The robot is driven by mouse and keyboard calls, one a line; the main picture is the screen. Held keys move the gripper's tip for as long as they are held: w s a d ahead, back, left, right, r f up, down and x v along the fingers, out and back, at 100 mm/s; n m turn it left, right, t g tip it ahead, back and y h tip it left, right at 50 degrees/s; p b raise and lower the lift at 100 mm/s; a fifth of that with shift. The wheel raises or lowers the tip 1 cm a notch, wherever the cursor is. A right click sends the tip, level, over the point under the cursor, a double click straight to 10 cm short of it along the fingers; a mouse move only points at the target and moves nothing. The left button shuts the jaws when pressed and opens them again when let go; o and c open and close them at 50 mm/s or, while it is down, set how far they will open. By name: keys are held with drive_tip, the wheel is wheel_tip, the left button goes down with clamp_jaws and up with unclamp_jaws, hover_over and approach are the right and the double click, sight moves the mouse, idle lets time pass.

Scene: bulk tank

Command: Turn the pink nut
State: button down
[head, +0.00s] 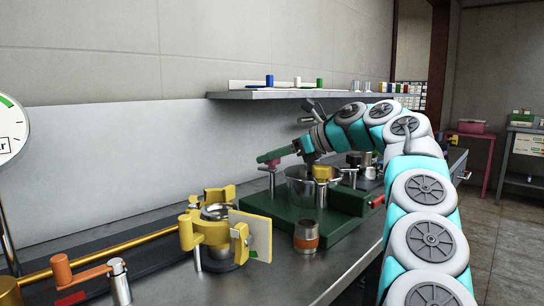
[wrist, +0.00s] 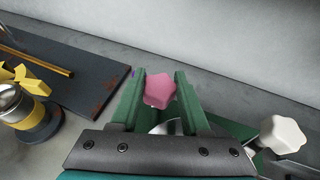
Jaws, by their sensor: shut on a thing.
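The pink nut (wrist: 160,90) is star-shaped and sits between the green fingers of my gripper (wrist: 158,88) in the wrist view. The fingers flank it left and right and are shut on it. In the head view the pink nut (head: 273,164) shows as a small patch just under my gripper's green finger (head: 269,156), atop a metal post on the left of a metal pot (head: 301,188). The pot stands on a green base (head: 322,226).
A white star knob (wrist: 282,135) stands right of my fingers. A yellow clamp fixture (head: 210,233) with a pale plate (head: 257,238) stands front left of the green base. A copper-and-steel cylinder (head: 306,237) is in front. A shelf (head: 300,93) runs along the wall.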

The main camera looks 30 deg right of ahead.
drive_tip(key=shift+m+t+h, duration=0.9)
drive_tip(key=shift+m+h, duration=1.2)
drive_tip(key=shift+h, duration=0.2)
drive_tip(key=m+h+b, duration=0.1)
drive_tip(key=h, duration=0.1)
drive_tip(key=m+h+b, duration=0.1)
drive_tip(key=m, duration=0.1)
drive_tip(key=m+h, duration=0.1)
drive_tip(key=h, duration=0.1)
drive_tip(key=shift+a+f+m+t+h+b, duration=0.1)
drive_tip(key=shift+f+m+t+h+b, duration=0.2)
drive_tip(key=shift+f+m+b, duration=0.1)
drive_tip(key=m+h+b, duration=0.1)
drive_tip(key=m+h, duration=0.1)
drive_tip(key=m+g+h+b, duration=0.1)
drive_tip(key=m+h+b, duration=0.1)
drive_tip(key=h, duration=0.1)
drive_tip(key=shift+w+r+m, duration=0.1)
drive_tip(key=shift+r+m, duration=0.05)
drive_tip(key=shift+m, duration=0.15)
drive_tip(key=shift+r+m+g+h+b, duration=0.1)
drive_tip(key=shift+m+g+h+b, duration=0.95)
drive_tip(key=shift+m+g+h, duration=0.45)
drive_tip(key=shift+m, duration=0.3)
drive_tip(key=shift+c, duration=1.9)
unclamp_jaws()
drive_tip(key=shift+r, duration=0.1)
